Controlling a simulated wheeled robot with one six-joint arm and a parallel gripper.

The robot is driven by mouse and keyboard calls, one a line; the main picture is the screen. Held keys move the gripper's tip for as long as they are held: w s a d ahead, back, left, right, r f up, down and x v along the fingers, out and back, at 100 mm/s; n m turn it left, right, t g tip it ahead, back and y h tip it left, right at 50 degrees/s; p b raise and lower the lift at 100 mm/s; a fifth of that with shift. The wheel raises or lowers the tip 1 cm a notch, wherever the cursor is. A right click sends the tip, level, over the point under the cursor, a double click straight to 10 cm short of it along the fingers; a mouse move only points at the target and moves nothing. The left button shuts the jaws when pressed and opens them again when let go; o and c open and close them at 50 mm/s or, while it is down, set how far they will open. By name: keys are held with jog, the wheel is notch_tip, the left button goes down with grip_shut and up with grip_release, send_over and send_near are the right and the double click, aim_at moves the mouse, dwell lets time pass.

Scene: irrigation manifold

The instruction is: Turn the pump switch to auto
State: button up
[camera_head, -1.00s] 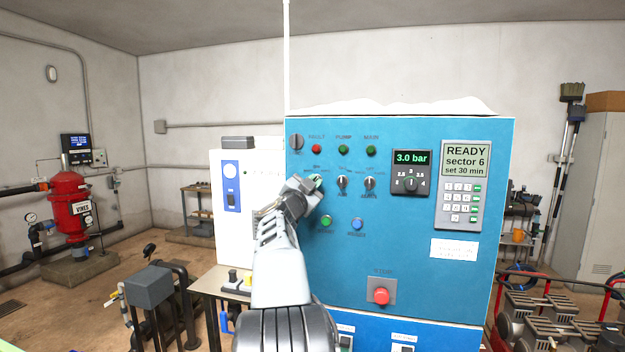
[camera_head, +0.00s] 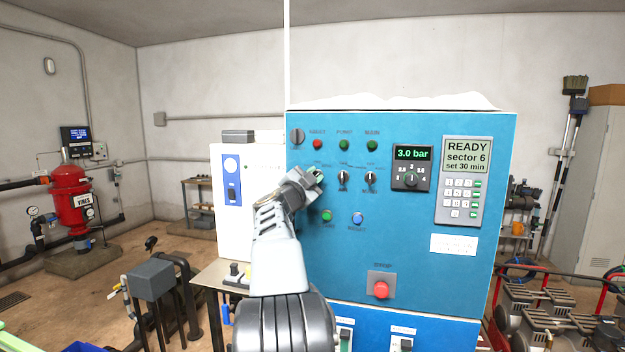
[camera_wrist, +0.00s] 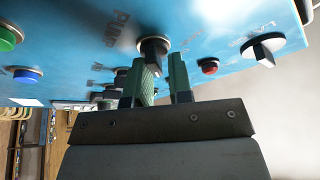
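The pump switch (camera_wrist: 153,48) is a dark selector knob on the blue control panel (camera_head: 430,290), beside the word PUMP in the wrist view. My gripper (camera_wrist: 167,75) has two green fingers with a clear gap between them. The knob shows just beyond the fingertips, more in line with the left finger than with the gap. I cannot tell whether they touch. In the head view my gripper (camera_head: 317,175) covers the switch at the panel's left side, so its setting is hidden.
Two similar selectors, one (camera_head: 343,178) and another (camera_head: 370,179), sit just right of my gripper. A green button (camera_head: 326,216) and a blue button (camera_head: 357,218) are below. A red lamp (camera_wrist: 209,68) and a rotary switch (camera_wrist: 262,48) are close by in the wrist view.

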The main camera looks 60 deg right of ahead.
jog(key=shift+o, duration=1.4)
jog(key=shift+s+d+f, duration=0.1)
jog(key=shift+d+f, duration=0.05)
jog(key=shift+d, duration=0.1)
jog(key=b+v, duration=0.5)
jog(key=v, duration=0.8)
jog(key=shift+a, duration=0.4)
